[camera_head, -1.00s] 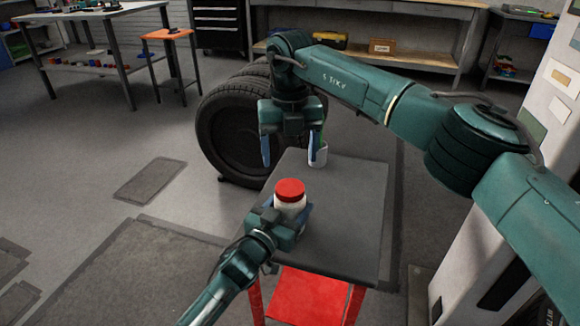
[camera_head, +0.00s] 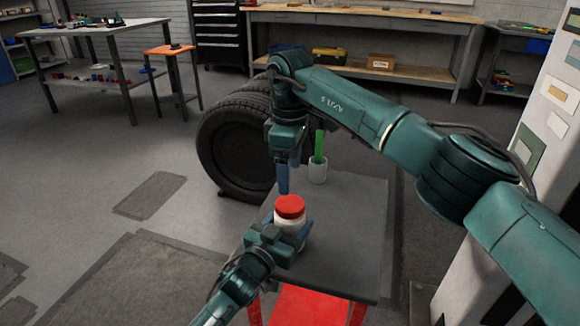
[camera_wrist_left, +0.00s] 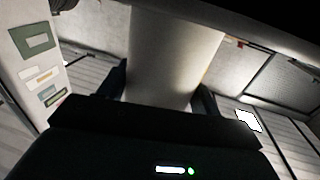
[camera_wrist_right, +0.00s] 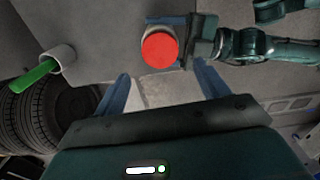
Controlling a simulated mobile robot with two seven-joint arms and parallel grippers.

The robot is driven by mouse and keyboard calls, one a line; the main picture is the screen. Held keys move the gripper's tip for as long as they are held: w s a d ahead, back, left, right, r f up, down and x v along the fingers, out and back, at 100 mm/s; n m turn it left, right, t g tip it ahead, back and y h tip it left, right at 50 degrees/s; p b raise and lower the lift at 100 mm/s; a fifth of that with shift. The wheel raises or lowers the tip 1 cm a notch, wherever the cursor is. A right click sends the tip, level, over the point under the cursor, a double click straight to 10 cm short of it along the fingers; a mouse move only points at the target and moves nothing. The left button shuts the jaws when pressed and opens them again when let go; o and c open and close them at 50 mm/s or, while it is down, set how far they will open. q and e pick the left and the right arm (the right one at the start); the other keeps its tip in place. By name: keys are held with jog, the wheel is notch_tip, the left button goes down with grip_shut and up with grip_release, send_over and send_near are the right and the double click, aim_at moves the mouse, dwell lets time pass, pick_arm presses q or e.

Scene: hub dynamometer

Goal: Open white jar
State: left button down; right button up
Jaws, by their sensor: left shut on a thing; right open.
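The white jar (camera_head: 305,229) with its red lid (camera_head: 290,206) stands upright near the left edge of the grey-topped table. My left gripper (camera_head: 290,240) is shut on the jar's body; in the left wrist view the white jar wall (camera_wrist_left: 172,60) fills the space between the fingers. My right gripper (camera_head: 289,178) is above and behind the jar, pointing down, open and empty. In the right wrist view the red lid (camera_wrist_right: 163,50) lies beyond the open fingers, apart from them.
A white cup (camera_head: 317,172) holding a green item (camera_head: 319,146) stands at the back of the table (camera_head: 345,235), close to my right gripper. Tires (camera_head: 232,150) stand behind the table. The right part of the tabletop is clear.

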aim_at(290, 203)
jog(key=shift+f+m, duration=0.3)
jog(key=shift+f, duration=0.05)
notch_tip(290, 203, down, 7)
jog(key=shift+f, duration=0.2)
jog(key=shift+c, duration=0.4)
